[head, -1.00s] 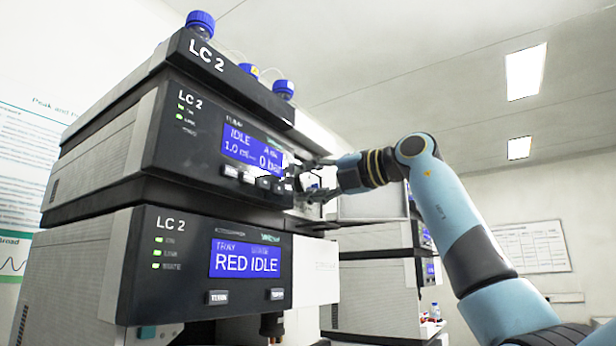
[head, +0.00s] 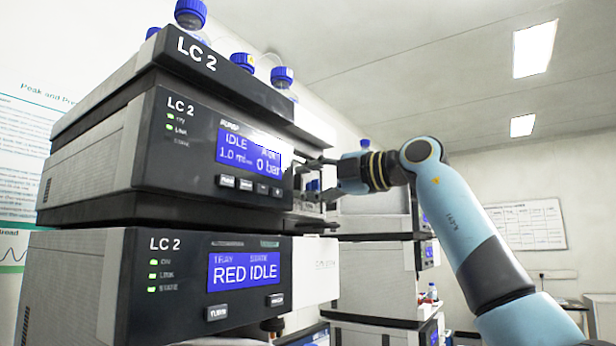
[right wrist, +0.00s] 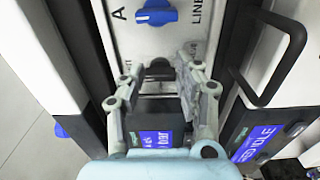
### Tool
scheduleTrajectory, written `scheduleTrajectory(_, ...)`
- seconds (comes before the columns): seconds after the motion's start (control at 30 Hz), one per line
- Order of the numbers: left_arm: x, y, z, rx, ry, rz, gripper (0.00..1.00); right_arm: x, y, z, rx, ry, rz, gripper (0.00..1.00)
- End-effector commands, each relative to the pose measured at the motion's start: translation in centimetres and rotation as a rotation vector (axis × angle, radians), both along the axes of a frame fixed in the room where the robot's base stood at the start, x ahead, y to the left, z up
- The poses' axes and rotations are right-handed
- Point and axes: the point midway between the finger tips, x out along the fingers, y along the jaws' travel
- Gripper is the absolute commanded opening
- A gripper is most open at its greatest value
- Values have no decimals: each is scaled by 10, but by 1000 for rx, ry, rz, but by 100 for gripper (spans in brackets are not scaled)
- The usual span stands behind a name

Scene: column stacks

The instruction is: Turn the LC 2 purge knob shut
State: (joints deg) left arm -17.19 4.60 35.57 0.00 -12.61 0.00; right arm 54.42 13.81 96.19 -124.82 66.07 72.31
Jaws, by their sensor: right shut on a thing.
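The LC 2 stack stands at the left in the head view, its upper pump module (head: 160,185) showing IDLE and 0 bar on a blue screen (head: 247,158). My right gripper (head: 308,182) is at the panel just right of that screen. In the right wrist view my right gripper (right wrist: 160,72) has its fingers on both sides of a dark knob (right wrist: 158,67) on the pale panel. It is shut on this knob, which I take for the purge knob; its label is mostly hidden. My left gripper is not in view.
A blue knob (right wrist: 155,13) between "A" and "LINE" lies close beyond the fingers. A black bar handle (right wrist: 292,60) stands out to the right. The lower module (head: 150,285) reads RED IDLE. Blue-capped bottles (head: 190,14) stand on top. Another instrument stack (head: 375,260) is behind.

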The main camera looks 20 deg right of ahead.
Motion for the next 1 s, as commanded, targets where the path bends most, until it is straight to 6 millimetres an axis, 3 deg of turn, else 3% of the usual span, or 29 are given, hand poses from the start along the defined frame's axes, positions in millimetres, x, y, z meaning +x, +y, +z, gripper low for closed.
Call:
scheduleTrajectory(0.43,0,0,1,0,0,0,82,0,0,-1,7,8,0,1)
scheduleTrajectory(0.47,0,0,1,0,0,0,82,0,0,-1,7,8,0,37)
scheduleTrajectory(0.6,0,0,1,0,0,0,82,0,0,-1,7,8,0,55)
scheduleTrajectory(1.0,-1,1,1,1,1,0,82,-7,-7,-1,5,5,-4,56)
